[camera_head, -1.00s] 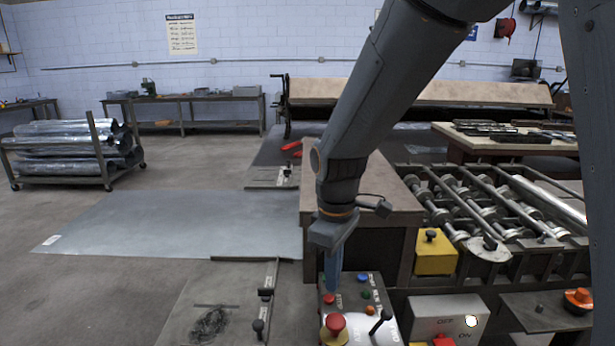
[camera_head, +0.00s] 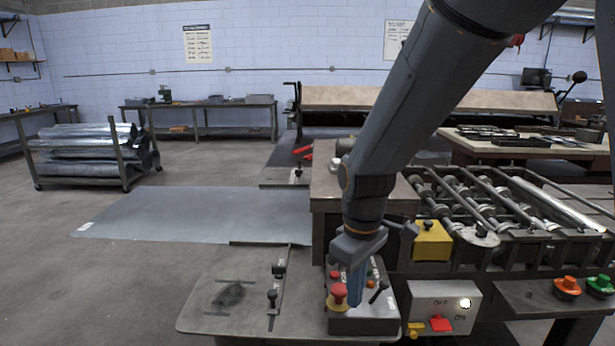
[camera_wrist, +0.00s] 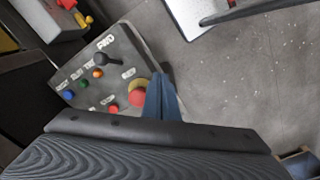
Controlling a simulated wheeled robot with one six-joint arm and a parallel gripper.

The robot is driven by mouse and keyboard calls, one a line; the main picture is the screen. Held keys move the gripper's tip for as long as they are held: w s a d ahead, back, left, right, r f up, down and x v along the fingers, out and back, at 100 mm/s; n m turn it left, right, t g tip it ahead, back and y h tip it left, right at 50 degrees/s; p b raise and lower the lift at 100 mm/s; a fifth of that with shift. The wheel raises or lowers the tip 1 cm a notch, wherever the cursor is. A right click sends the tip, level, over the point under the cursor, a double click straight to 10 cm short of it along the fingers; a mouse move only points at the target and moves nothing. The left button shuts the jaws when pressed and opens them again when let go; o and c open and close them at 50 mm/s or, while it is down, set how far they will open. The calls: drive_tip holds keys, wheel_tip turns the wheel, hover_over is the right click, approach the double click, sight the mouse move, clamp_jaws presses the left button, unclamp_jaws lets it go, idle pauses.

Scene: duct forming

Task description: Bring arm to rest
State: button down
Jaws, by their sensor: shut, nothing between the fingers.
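My arm comes down from the top right in the head view. My gripper (camera_head: 356,284) points down with its blue fingers shut and nothing between them. In the head view it hangs in front of the control box (camera_head: 364,318), which carries a red emergency button (camera_head: 338,293) and a black lever (camera_head: 378,291). In the wrist view the blue fingers (camera_wrist: 162,98) show beside the red button (camera_wrist: 138,97) on the control box (camera_wrist: 115,75). I cannot tell whether the fingertips touch the box.
A roller machine (camera_head: 490,205) stands at the right, with a grey switch box (camera_head: 443,307) below it. A sheet of metal (camera_head: 190,213) lies left of the arm. A rack of ducts (camera_head: 95,155) stands far left. The floor at left is clear.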

drive_tip(key=s+d+f+m+b, duration=0.1)
drive_tip(key=s+d+f+m, duration=0.2)
drive_tip(key=d+m, duration=0.2)
drive_tip(key=s+d+f+m+t+b, duration=0.1)
drive_tip(key=s+d+f+m+b, duration=0.1)
drive_tip(key=s+d+f+m, duration=0.1)
drive_tip(key=shift+s+d+f+m, duration=0.15)
drive_tip(key=shift+s+d+m, duration=0.25)
drive_tip(key=shift+d+m, duration=0.6)
idle(0.7)
